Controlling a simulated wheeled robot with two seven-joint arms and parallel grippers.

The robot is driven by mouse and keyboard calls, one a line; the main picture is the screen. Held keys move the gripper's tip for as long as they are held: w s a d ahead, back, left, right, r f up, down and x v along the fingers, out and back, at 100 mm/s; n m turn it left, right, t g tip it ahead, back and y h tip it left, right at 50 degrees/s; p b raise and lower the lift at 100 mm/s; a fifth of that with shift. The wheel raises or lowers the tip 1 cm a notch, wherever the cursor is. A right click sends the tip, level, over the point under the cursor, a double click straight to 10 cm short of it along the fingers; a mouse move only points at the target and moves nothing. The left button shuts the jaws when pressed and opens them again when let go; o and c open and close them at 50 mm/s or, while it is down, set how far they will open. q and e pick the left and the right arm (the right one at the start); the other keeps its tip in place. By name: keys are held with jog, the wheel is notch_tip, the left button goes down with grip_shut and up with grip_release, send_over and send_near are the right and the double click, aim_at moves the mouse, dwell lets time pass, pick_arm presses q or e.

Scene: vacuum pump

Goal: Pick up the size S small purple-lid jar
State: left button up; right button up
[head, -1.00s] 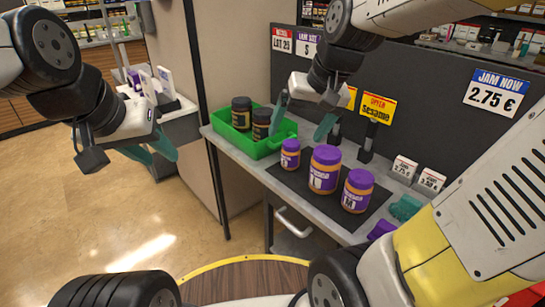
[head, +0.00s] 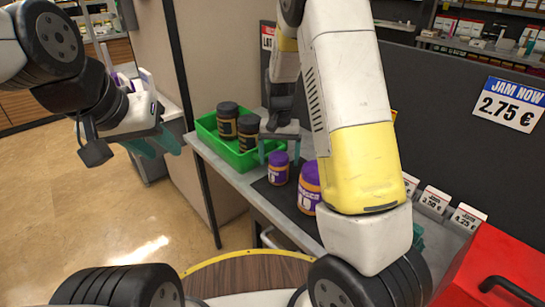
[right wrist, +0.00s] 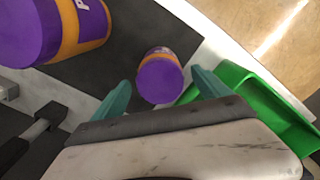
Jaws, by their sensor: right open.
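The small purple-lid jar (head: 279,172) stands upright on the dark mat beside the green crate. In the right wrist view its purple lid (right wrist: 160,79) lies between and just ahead of my right gripper's fingers. My right gripper (head: 278,150) is open and empty, its two teal fingers spread either side of the jar's lid; contact cannot be told. A bigger purple-lid jar (head: 308,190) stands to its right, partly behind my right arm, and fills the upper left of the right wrist view (right wrist: 55,28). My left gripper (head: 160,146) is open and empty, away at the left.
A green crate (head: 212,139) holding dark-lidded jars (head: 228,121) stands just left of the small jar. Price cards (head: 434,201) line the counter at right. A red box (head: 500,262) is at lower right. My right arm hides much of the counter.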

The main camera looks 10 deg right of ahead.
aim_at(278, 170)
jog(key=f, duration=0.5)
jog(key=shift+s+a+f, duration=0.1)
jog(key=shift+s+f, duration=0.05)
jog(key=shift+s, duration=0.1)
jog(key=shift+c, duration=0.5)
jog(key=c, duration=1.7)
